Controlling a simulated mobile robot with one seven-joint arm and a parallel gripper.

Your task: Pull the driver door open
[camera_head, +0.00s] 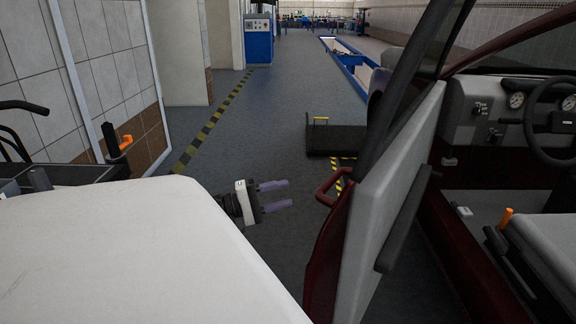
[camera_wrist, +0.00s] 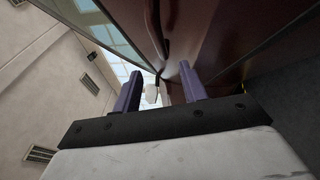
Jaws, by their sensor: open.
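The driver door (camera_head: 385,200) of the dark red car stands ajar, swung out from the car body, with its grey inner panel and window frame facing the right. Its red handle (camera_head: 329,188) sticks out on the door's left side. My gripper (camera_head: 288,195) is open and empty, just left of the handle and apart from it, its two purple fingers pointing right. In the wrist view the fingers (camera_wrist: 160,88) point toward the red door panel (camera_wrist: 200,40). Part of the handle (camera_wrist: 167,25) shows above and between the fingers.
The car interior with steering wheel (camera_head: 550,118) and seat (camera_head: 550,235) lies right of the door. A dark flat cart (camera_head: 335,139) with a yellow handle stands on the floor behind the handle. A tiled wall and a bench (camera_head: 85,172) are at left.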

